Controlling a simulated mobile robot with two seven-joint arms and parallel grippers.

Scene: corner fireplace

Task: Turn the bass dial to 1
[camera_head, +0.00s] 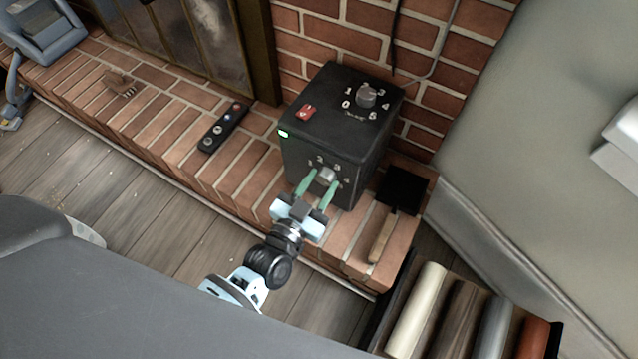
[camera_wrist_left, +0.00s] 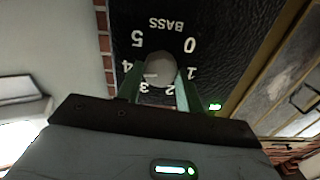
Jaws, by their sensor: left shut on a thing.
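The black speaker box (camera_head: 330,130) stands on the brick hearth. Its bass dial is a round grey knob (camera_head: 326,175) on the front face; in the left wrist view the knob (camera_wrist_left: 159,69) sits in a ring of numbers 0 to 5 with the word BASS, seen upside down. My left gripper (camera_head: 318,187) has green fingers, one on each side of the bass knob, and is shut on it. The fingers partly cover the knob and its lower surroundings. A pale line shows near the knob's 3 side, but its exact setting is hard to read. My right gripper is out of view.
A second dial (camera_head: 366,95) and a small red item (camera_head: 305,112) are on the box's top. A remote (camera_head: 224,127) lies left of the box. A small shovel (camera_head: 396,205) lies right of it. A rack of coloured rolls (camera_head: 455,315) stands at the lower right.

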